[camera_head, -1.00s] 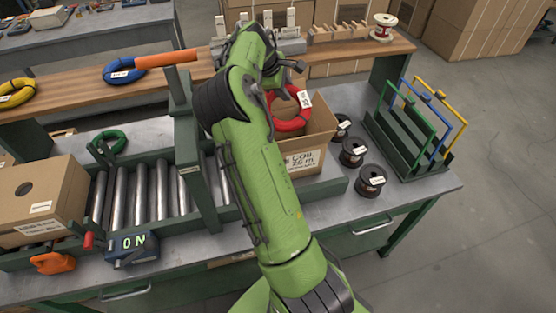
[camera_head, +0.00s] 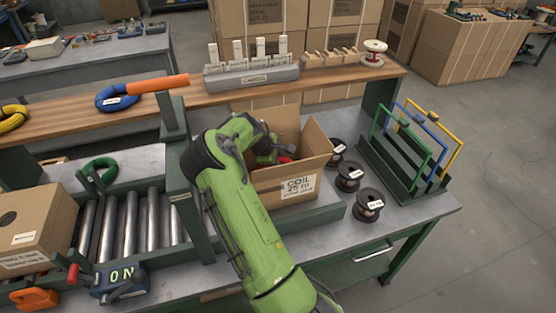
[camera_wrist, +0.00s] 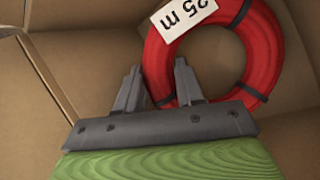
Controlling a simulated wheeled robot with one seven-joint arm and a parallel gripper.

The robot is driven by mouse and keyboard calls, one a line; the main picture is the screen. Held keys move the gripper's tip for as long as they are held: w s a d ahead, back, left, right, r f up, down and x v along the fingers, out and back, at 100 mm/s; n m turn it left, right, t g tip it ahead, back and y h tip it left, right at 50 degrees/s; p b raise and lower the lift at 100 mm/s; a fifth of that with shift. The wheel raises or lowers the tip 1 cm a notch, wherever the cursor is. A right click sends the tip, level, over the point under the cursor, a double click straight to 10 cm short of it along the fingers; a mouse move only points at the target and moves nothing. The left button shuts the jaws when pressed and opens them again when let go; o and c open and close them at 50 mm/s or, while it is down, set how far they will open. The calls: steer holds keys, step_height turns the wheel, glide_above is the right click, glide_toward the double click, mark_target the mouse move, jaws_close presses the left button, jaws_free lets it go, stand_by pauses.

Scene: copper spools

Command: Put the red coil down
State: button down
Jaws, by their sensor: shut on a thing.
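The red coil (camera_wrist: 278,55) carries a white "25 m" label and black ties. In the wrist view it is inside an open cardboard box (camera_wrist: 75,60), close to the box's inner walls. My gripper (camera_wrist: 158,78) is shut on the near left part of its ring. In the head view the box (camera_head: 318,150) stands on the green bench, marked "COIL 25 m". Only a small red patch of the coil (camera_head: 285,159) shows there; my arm and the box wall hide the rest. I cannot tell whether the coil touches the box floor.
Several black spools (camera_head: 349,176) stand right of the box. A rack with green, blue and yellow frames (camera_head: 410,150) is farther right. A green post (camera_head: 185,190) and rollers (camera_head: 130,222) are to the left. A wooden shelf (camera_head: 200,98) runs behind.

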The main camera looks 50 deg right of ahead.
steer(key=c, duration=1)
jaws_free()
steer(key=v, duration=1.2)
steer(key=shift+r+p, duration=0.15)
steer(key=shift+p, duration=0.3)
